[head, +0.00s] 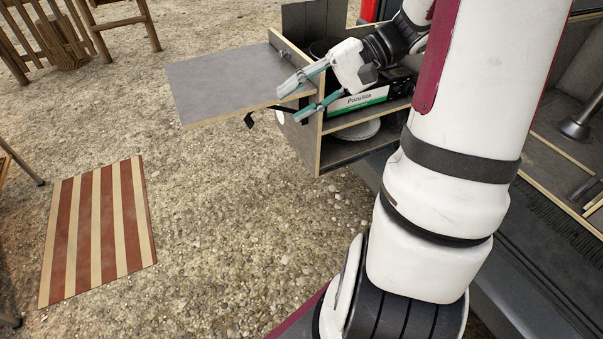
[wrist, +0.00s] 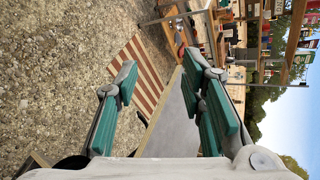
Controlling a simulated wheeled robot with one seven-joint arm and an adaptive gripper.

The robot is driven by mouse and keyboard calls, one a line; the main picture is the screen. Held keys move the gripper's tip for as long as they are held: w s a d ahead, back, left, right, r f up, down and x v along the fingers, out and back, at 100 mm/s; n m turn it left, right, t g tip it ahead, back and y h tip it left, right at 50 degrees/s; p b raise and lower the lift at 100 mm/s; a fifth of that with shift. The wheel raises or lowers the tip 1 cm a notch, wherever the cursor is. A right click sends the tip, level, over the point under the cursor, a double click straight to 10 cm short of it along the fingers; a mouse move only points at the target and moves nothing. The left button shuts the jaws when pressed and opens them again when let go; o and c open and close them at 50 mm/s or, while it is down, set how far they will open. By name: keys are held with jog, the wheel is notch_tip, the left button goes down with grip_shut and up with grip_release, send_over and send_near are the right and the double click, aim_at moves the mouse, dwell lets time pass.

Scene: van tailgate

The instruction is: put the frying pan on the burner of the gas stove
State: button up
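My gripper (head: 290,105) is in front of the open wooden cabinet at the van's tail, by the edge of a grey fold-out board (head: 228,82). Its two teal fingers are spread apart, and I see nothing held between them. In the wrist view my gripper (wrist: 160,68) is also open, with the grey board (wrist: 176,122) seen past the fingers. A dark round thing (head: 322,47) sits in the cabinet's top, partly hidden; I cannot tell if it is the frying pan. I cannot make out the gas stove or its burner for certain.
The cabinet (head: 345,152) holds a green and white box (head: 358,101) and a pale round item (head: 357,130) below it. A striped mat (head: 98,230) lies on the gravel. Wooden furniture (head: 60,40) stands at the upper left. The gravel between is clear.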

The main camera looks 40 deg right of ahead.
jog(key=s+a+r+n+g+h, duration=0.2)
jog(key=s+a+n+h, duration=0.6)
jog(key=s+a+h, duration=0.3)
jog(key=shift+s+a+r+g, duration=0.3)
jog(key=shift+s+a, duration=1.15)
jog(key=shift+s, duration=1.45)
jog(key=shift+r, duration=0.1)
